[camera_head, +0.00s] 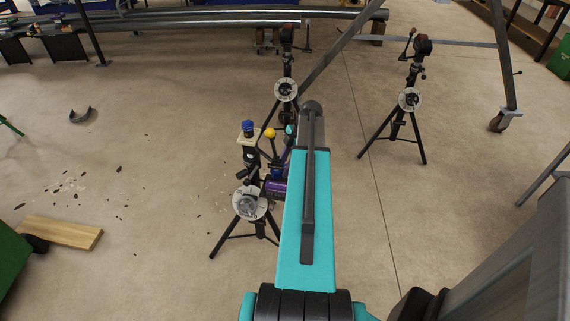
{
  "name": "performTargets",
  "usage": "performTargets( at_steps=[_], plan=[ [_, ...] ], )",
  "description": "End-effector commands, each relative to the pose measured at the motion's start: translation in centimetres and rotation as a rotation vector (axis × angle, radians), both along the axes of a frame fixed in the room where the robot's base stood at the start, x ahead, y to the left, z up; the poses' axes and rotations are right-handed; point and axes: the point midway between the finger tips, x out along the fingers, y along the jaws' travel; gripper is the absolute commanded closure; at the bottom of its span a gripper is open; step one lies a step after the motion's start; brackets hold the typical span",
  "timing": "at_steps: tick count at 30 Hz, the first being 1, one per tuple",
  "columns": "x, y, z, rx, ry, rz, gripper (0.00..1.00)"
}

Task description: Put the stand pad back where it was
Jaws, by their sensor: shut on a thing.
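A black tripod pipe stand (250,203) with a round pale disc stands just left of my teal arm. At its top is a small pale plate (247,140) with a blue piece (247,126) above it. I cannot tell whether this plate is the stand pad. My arm reaches forward over the floor, and its far end bends out of sight beside this stand. My gripper and whatever is in it are hidden behind the arm.
A yellow knob (270,132) and a purple cylinder (276,187) crowd the gap beside my arm. Two more tripod stands, one behind (286,89) and one at right (410,99), have reddish heads. A wooden board (61,233) lies at left. Open floor lies between.

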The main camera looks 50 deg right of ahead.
Motion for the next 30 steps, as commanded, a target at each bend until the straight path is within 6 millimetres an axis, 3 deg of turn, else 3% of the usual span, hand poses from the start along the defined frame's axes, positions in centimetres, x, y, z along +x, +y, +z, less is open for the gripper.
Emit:
performTargets(
  at_steps=[15,30],
  plan=[
    [0.0,0.0,-4.2,0.0,0.0,0.0,0.83],
    [0.0,0.0,-5.1,0.0,0.0,0.001,0.83]
  ],
)
